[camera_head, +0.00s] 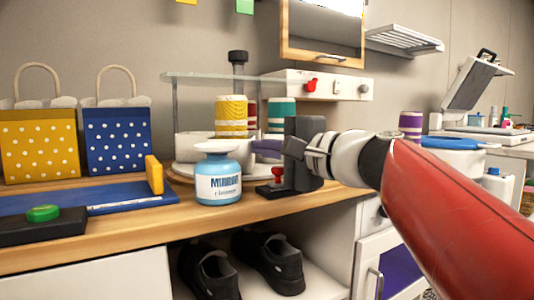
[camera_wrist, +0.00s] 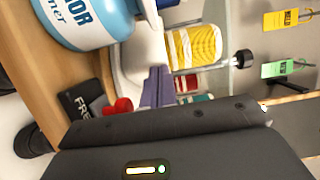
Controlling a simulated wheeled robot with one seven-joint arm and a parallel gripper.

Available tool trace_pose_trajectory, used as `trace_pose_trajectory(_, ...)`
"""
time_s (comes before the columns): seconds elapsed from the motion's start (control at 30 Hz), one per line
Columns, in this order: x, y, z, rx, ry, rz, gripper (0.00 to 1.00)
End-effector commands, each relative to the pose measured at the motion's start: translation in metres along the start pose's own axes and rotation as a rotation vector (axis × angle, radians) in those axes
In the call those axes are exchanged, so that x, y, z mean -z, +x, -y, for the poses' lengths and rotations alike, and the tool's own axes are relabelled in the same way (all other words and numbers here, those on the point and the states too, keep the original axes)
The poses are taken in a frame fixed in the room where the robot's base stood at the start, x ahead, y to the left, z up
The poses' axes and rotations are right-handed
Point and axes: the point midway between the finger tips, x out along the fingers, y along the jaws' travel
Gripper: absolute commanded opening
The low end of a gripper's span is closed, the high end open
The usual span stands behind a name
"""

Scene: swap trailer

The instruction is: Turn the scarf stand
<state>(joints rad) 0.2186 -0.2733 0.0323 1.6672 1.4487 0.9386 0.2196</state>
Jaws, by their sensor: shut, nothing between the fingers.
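The scarf stand has a round base (camera_head: 181,174), a clear top plate with a dark knob (camera_head: 238,57), and rolled scarves in between. My gripper (camera_head: 258,148) reaches in from the right at the stand's front edge, below the rolls. Its purple fingers are shut and empty. In the wrist view the fingers (camera_wrist: 157,82) point toward the stand's white part (camera_wrist: 140,55), beside the yellow roll (camera_wrist: 194,46). I cannot tell whether they touch the stand.
A blue cleaner jar (camera_head: 218,175) stands close in front of the stand. A small black holder with a red knob (camera_head: 277,179) sits below my gripper. Two gift bags (camera_head: 117,142) and a blue board (camera_head: 75,200) are at left. Shoes (camera_head: 268,262) lie under the counter.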

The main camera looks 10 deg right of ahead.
Motion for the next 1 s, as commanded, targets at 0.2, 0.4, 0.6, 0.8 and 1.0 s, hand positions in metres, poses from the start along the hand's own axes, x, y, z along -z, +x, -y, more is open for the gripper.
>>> trace_pose_trajectory(0.2,-0.011,0.006,-0.001,0.0,0.0,0.002,0.0)
trace_pose_trajectory(0.4,-0.017,0.01,-0.001,-0.001,0.0,0.003,0.0)
trace_pose_trajectory(0.6,-0.019,0.012,0.0,0.0,0.0,0.001,0.0)
trace_pose_trajectory(0.8,-0.02,0.012,0.0,0.0,0.0,0.001,0.0)
trace_pose_trajectory(1.0,-0.02,0.012,0.0,0.0,0.0,0.002,0.0)
